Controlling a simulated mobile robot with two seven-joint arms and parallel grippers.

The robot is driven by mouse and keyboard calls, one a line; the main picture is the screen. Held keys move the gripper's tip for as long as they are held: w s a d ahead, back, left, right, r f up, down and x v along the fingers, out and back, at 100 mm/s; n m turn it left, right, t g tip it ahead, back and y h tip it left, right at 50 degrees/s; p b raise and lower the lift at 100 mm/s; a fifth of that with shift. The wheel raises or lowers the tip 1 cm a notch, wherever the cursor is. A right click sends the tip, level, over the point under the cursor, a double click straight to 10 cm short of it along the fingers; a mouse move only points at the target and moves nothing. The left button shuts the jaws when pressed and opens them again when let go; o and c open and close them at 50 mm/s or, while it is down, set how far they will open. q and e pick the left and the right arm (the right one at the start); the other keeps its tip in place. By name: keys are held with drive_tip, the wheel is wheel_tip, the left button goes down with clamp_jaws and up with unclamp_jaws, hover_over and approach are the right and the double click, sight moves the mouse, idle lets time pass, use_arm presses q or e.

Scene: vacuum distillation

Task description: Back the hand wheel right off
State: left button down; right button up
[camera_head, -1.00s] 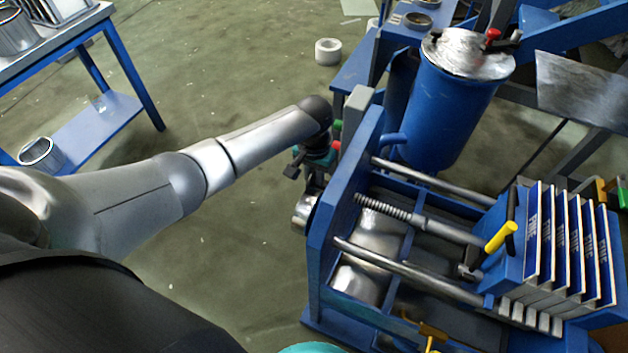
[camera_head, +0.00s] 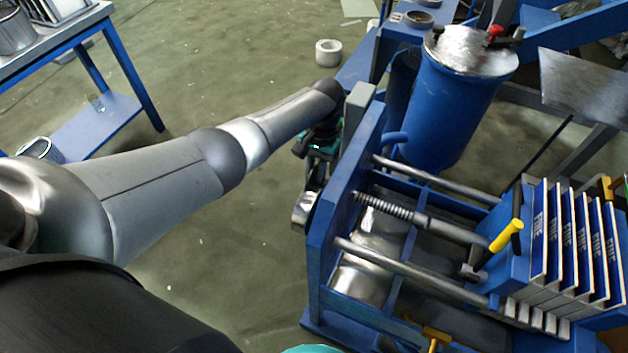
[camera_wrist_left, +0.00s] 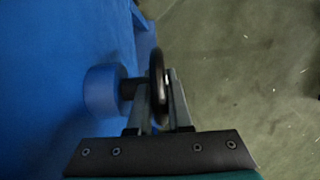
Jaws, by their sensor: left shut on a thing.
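The hand wheel (camera_wrist_left: 157,75) shows in the left wrist view as a dark rim seen nearly edge-on. It sits on a short dark shaft beside a round blue boss (camera_wrist_left: 103,90) on the blue end plate. My left gripper (camera_wrist_left: 162,98) has one finger on each side of the rim and is shut on it. The threaded screw (camera_head: 385,205) runs inward from that plate. My right gripper is not in view.
The press holds a row of white-and-blue plates (camera_head: 570,245) behind a yellow-handled lever (camera_head: 500,240). A blue tank (camera_head: 450,105) with a silvery lid stands behind it. A blue table (camera_head: 80,40) stands at upper left. Open floor lies between table and press.

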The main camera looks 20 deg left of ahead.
use_arm(q)
drive_tip(key=c, duration=1.1)
unclamp_jaws()
drive_tip(key=shift+c, duration=0.2)
drive_tip(key=o, duration=0.3)
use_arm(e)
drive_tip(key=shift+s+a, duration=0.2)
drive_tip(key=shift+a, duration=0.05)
use_arm(q)
drive_tip(key=p+v, duration=0.4)
drive_tip(key=v, duration=1.1)
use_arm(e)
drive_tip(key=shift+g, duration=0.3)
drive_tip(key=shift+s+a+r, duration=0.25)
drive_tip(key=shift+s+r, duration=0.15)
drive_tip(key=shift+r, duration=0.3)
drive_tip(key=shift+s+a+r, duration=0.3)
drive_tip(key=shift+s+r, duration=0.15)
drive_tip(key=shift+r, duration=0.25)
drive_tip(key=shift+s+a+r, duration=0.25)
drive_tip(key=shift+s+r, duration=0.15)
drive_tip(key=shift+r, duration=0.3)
